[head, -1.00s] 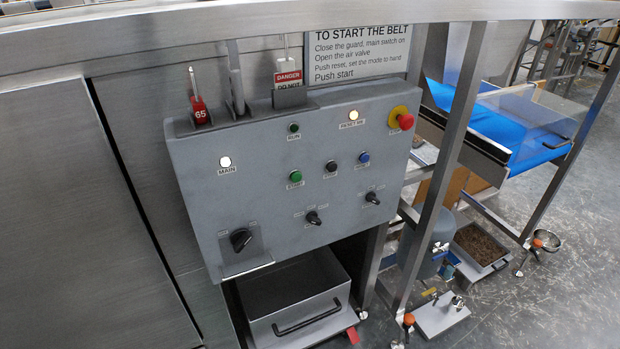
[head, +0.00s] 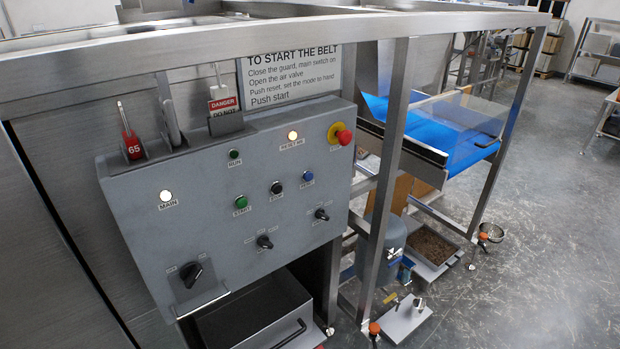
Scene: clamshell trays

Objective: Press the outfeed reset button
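A grey control panel (head: 230,210) fills the left middle of the head view. A blue button (head: 308,176) sits on its right part, with a small label below that is too blurred to read surely. A black button (head: 276,187) and a green button (head: 241,202) are to its left. A red mushroom button (head: 344,137) on a yellow ring is at the upper right corner. Two white lamps are lit, one above a MAIN label (head: 166,196) and one (head: 293,135) near the top. Neither of my grippers is in view.
A sign (head: 290,75) with belt-start steps stands above the panel. A red tag marked 65 (head: 132,146) and a danger tag (head: 223,104) hang there. A steel frame post (head: 386,190) stands right of the panel. Open floor (head: 540,240) lies at the right.

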